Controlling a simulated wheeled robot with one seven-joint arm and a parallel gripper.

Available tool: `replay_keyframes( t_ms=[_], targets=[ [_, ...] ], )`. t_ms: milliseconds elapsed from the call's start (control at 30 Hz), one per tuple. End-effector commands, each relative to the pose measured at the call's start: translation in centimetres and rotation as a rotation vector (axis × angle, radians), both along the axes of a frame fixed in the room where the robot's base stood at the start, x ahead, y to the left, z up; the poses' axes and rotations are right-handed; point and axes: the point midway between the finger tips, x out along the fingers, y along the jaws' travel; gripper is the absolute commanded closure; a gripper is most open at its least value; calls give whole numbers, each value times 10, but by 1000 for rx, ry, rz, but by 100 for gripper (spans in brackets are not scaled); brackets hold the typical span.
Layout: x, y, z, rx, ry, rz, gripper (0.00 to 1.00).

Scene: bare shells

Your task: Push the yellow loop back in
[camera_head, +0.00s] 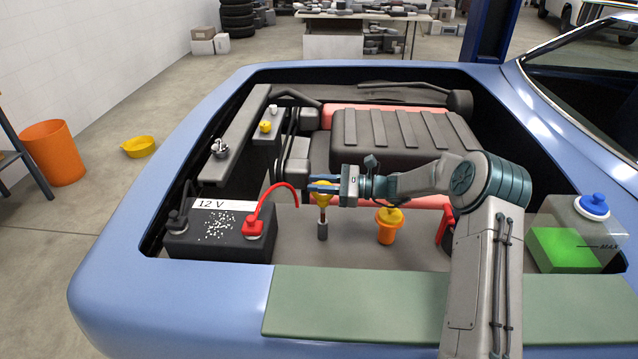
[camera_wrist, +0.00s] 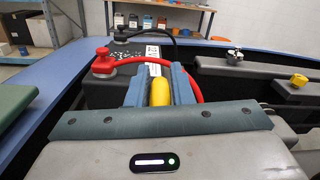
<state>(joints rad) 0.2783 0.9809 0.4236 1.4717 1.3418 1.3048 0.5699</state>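The yellow loop (camera_head: 323,199) is in the middle of the engine bay, at the top of a short stem above a dark upright tube (camera_head: 322,231). A short length of stem shows between loop and tube. My gripper (camera_head: 322,184) reaches in from the right at the height of the loop. In the wrist view the yellow loop (camera_wrist: 160,93) lies between the two blue fingers of my gripper (camera_wrist: 160,82), which appear to press on it from both sides. The tube is hidden in the wrist view.
A 12 V battery (camera_head: 190,246) with a red cable (camera_head: 272,195) stands close on the left. An orange filler with a yellow cap (camera_head: 388,222) stands just right of the loop. A reservoir with a blue cap (camera_head: 594,206) is at far right. The green fender mat (camera_head: 360,300) is bare in front.

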Motion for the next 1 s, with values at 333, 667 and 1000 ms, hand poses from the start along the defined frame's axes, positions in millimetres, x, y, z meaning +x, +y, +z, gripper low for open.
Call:
replay_keyframes(
  t_ms=[333, 667, 1000],
  targets=[
    [0, -1, 1, 0, -1, 0, 61],
    [-1, -48, -1, 0, -3, -4, 61],
    [-5, -118, -1, -1, -2, -3, 61]
  ],
)
